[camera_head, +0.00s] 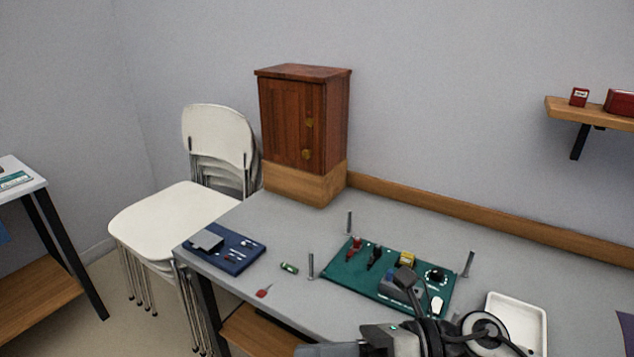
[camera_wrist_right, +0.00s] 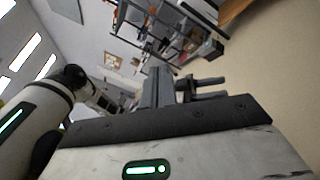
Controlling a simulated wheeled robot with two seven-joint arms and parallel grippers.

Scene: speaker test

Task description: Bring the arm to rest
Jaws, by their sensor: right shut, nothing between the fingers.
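My right gripper (camera_head: 325,350) shows at the bottom edge of the head view, partly cut off, its dark wrist parts in front of the table's near side. It is shut with nothing between its fingers, and it also shows in the right wrist view (camera_wrist_right: 178,90). It is apart from the objects on the grey table (camera_head: 400,222). A green board (camera_head: 345,277) with clips, a yellow part and a dial lies behind the wrist. My left gripper is not in view.
A white tray (camera_head: 537,318) sits right of the wrist. A blue board (camera_head: 235,258), a small green cylinder (camera_head: 289,268) and a red-tipped item (camera_head: 264,291) lie at left. A wooden cabinet (camera_head: 290,125) stands at the back; white chairs (camera_head: 175,215) stand beside the table.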

